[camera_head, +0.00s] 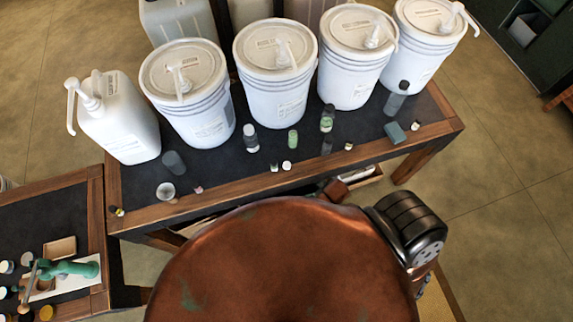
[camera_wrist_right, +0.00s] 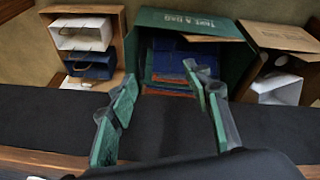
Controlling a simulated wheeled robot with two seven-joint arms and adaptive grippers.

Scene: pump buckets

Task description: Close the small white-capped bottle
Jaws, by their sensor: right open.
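Several small bottles stand on the dark table (camera_head: 225,182) in front of the pump buckets. A small clear bottle (camera_head: 250,138) with a pale grey-white top stands left of a small green bottle (camera_head: 293,139). A loose white cap (camera_head: 287,165) lies in front of them. I cannot tell for certain which bottle is the white-capped one. My right gripper (camera_wrist_right: 160,78) is open and empty in the right wrist view, over a dark surface. No bottle shows there. My left gripper is not in view.
White pump buckets (camera_head: 275,78) and a pump jug (camera_head: 118,125) line the table's back. A dark-capped bottle (camera_head: 396,98) and a teal block (camera_head: 395,132) stand right. A side table (camera_head: 25,215) is at left. A green box (camera_wrist_right: 235,65) lies ahead in the wrist view.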

